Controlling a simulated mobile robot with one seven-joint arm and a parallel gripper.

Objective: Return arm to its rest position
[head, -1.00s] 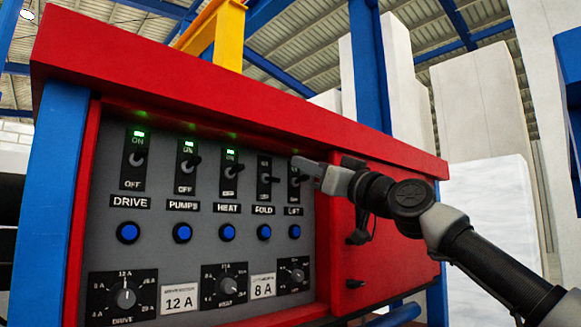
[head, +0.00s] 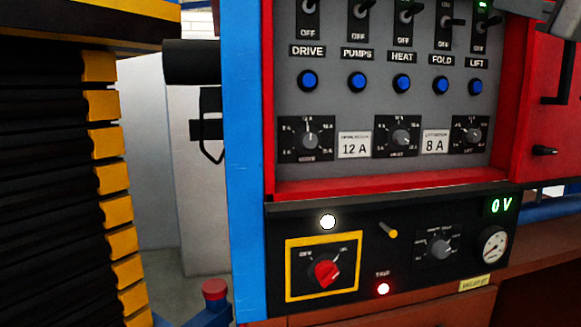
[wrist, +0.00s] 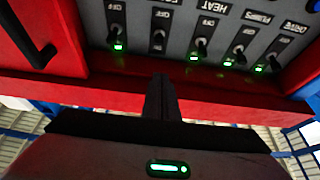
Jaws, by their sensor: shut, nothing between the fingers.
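My gripper (wrist: 160,92) shows in the wrist view with its fingers together and nothing between them. It is in front of the red cabinet's edge (wrist: 215,98), apart from the switches. In the head view only a grey part of my arm shows at the top right corner; the fingertips are out of frame. In the wrist view the panel appears upside down. The lift switch (wrist: 115,22), heat switch (wrist: 202,42), pumps switch (wrist: 238,47) and drive switch (wrist: 272,52) have green lamps lit. The fold switch (wrist: 160,30) shows no lit lamp.
The cabinet's blue post (head: 245,160) stands left of the panel. A black and yellow stack (head: 60,190) is at far left. A door handle (wrist: 25,40) sticks out.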

